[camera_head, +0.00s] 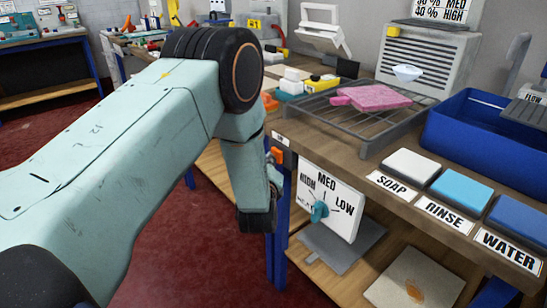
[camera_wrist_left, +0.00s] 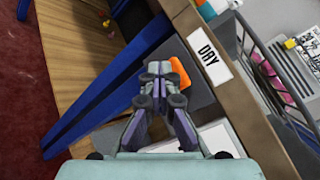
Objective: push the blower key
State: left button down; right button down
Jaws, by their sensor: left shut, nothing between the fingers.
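An orange key (camera_wrist_left: 180,73), which I take to be the blower key, shows below the white DRY label (camera_wrist_left: 209,50) at the bench edge in the left wrist view. In the head view an orange patch (camera_head: 277,155) shows at the bench's front left corner. My left gripper (camera_wrist_left: 158,70) is shut and empty. Its fingertips appear just left of the orange key and overlap its edge in the picture; I cannot tell if they touch it. In the head view the left gripper (camera_head: 274,174) is partly hidden by my arm. My right gripper is not in view.
A dial board (camera_head: 330,204) marked HIGH, MED and LOW stands below the bench top. A rack (camera_head: 364,138) holds a pink cloth (camera_head: 371,97). SOAP (camera_head: 411,165), RINSE (camera_head: 462,187) and WATER (camera_head: 516,215) pads line the front. A blue bench leg (camera_wrist_left: 105,100) is near my gripper.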

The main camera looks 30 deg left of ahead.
pick_arm(q)
jog(key=shift+s, duration=0.1)
jog(key=shift+s+a+p, duration=0.35)
jog(key=shift+s+p, duration=0.2)
jog(key=shift+s, duration=0.2)
jog(key=s+p, duration=0.1)
jog(key=s+a+p, duration=0.1)
jog(key=s, duration=0.1)
jog(key=s+a+p, duration=0.1)
jog(key=shift+s, duration=0.3)
dwell(0.9)
